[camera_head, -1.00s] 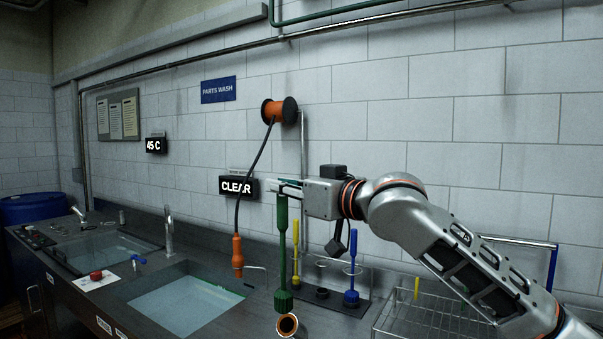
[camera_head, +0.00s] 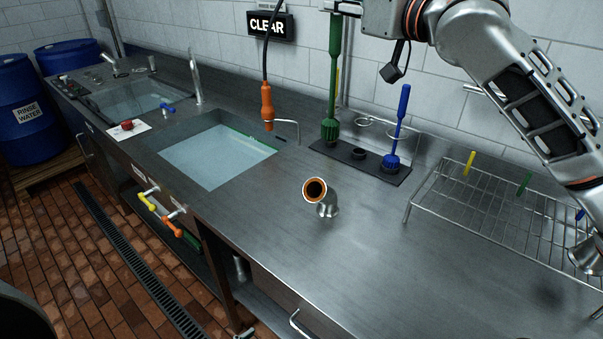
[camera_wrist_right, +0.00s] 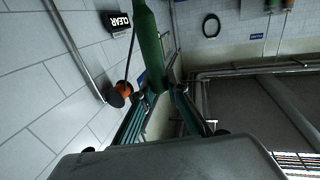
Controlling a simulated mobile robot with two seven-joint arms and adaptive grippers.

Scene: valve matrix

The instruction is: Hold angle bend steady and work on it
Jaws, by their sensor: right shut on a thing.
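The angle bend (camera_head: 325,197) is a short metal elbow with an orange-rimmed opening. It stands on the steel counter in the head view, with its open end tilted up to the left. No gripper touches it. My right gripper (camera_head: 341,8), at the top edge of the head view, is shut on the handle of a green brush (camera_head: 334,75). The brush hangs upright with its head down, behind the bend in the picture and apart from it. In the right wrist view the green handle (camera_wrist_right: 149,42) sits between the fingers (camera_wrist_right: 160,92). My left gripper is out of view.
A rack with a blue brush (camera_head: 400,125) stands behind the bend. A wire drying rack (camera_head: 490,215) is at the right. A water-filled sink (camera_head: 215,157) lies left, with an orange sprayer (camera_head: 267,103) hanging beside it. The counter around the bend is clear.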

